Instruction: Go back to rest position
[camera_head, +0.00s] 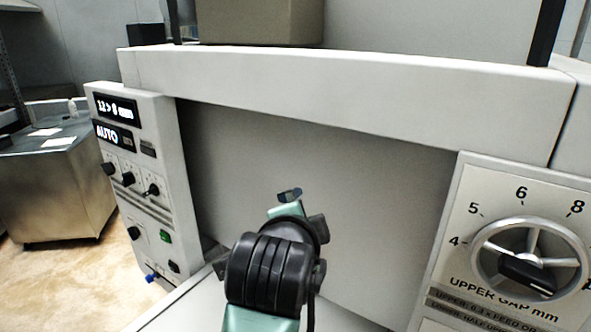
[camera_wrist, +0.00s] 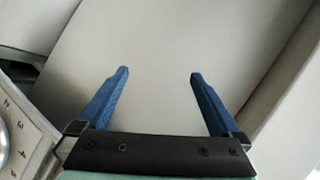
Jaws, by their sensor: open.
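My gripper (camera_wrist: 158,74) is open and empty in the wrist view, its two blue fingers well apart in front of a plain pale panel. In the head view my arm rises from the bottom middle in front of the roller sheeter (camera_head: 340,88), and the end of my gripper (camera_head: 290,194) shows small before the grey recessed panel. Most of the fingers are hidden there by my wrist.
The left control panel (camera_head: 150,190) has lit displays, knobs and a green switch. The upper gap dial (camera_head: 528,262) is on the right; part of a dial panel (camera_wrist: 20,125) shows at the wrist view's left. A box (camera_head: 260,22) stands on top. A metal cabinet (camera_head: 50,195) stands far left.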

